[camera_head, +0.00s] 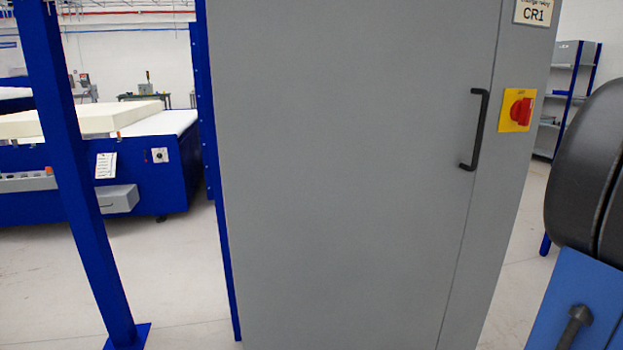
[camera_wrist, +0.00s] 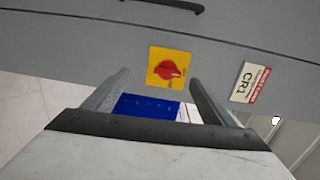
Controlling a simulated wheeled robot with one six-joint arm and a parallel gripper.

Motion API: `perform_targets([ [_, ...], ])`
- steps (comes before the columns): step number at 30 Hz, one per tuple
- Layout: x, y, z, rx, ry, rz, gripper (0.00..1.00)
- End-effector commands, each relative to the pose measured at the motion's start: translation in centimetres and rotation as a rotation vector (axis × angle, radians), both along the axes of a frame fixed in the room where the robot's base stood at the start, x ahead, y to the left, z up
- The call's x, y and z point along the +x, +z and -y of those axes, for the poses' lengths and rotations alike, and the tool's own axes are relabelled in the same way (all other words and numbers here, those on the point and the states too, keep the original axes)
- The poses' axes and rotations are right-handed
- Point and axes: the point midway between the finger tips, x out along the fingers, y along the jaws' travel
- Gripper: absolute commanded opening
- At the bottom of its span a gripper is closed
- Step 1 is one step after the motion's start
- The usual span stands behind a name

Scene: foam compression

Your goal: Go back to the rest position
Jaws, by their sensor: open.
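My gripper (camera_wrist: 158,92) shows in the wrist view with its two fingers apart and nothing between them. Beyond the fingers is the grey cabinet (camera_wrist: 60,45) with a red rotary switch (camera_wrist: 168,70) on a yellow plate. The switch appears just beyond the gap between the fingertips and apart from them. In the head view the cabinet (camera_head: 340,180) fills the middle, its door closed, with a black handle (camera_head: 478,130) and the red switch (camera_head: 520,109) to the right of it. The gripper does not show in the head view.
A blue post (camera_head: 75,170) stands at the left. Behind it is a blue machine (camera_head: 150,180) with a pale foam block (camera_head: 95,117) on top. Shelves (camera_head: 565,95) stand at the back right. Pale floor (camera_head: 180,280) is clear between post and cabinet.

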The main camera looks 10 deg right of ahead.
Motion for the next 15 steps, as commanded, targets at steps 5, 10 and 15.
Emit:
perform_targets([
  [5,3.0,-3.7,-6.9,-0.032,0.098,-0.128,0.78],
  [10,4.5,-7.8,-13.6,-0.083,0.19,-0.259,0.78],
  [15,4.6,-11.9,-19.8,-0.153,0.281,-0.38,0.78],
])
